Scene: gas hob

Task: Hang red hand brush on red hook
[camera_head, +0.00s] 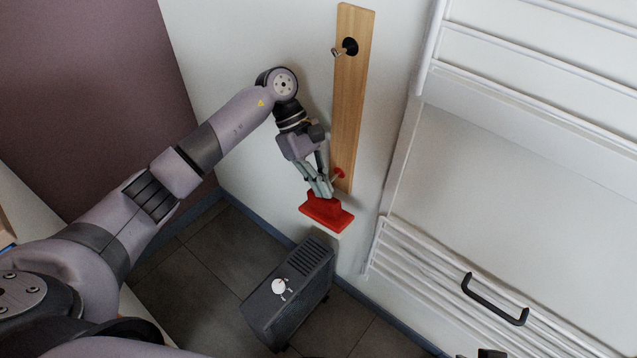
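A wooden board (350,100) is fixed upright on the white wall. Near its lower end is the red hook (338,174), with a red base and a short peg. Higher up is another hook (349,47) with a black base. The red hand brush (326,213) is just below the red hook. My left gripper (321,190) points down with its fingers closed around the top of the brush, close to the hook. The fingers hide the upper part of the brush, so I cannot tell whether it touches the hook. My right gripper is not clearly in view.
A dark grey box-shaped heater (290,289) with a white knob stands on the tiled floor below the brush. A white slatted rack or door (480,276) is to the right, with a black handle (495,301). A purple wall (85,90) is at the left.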

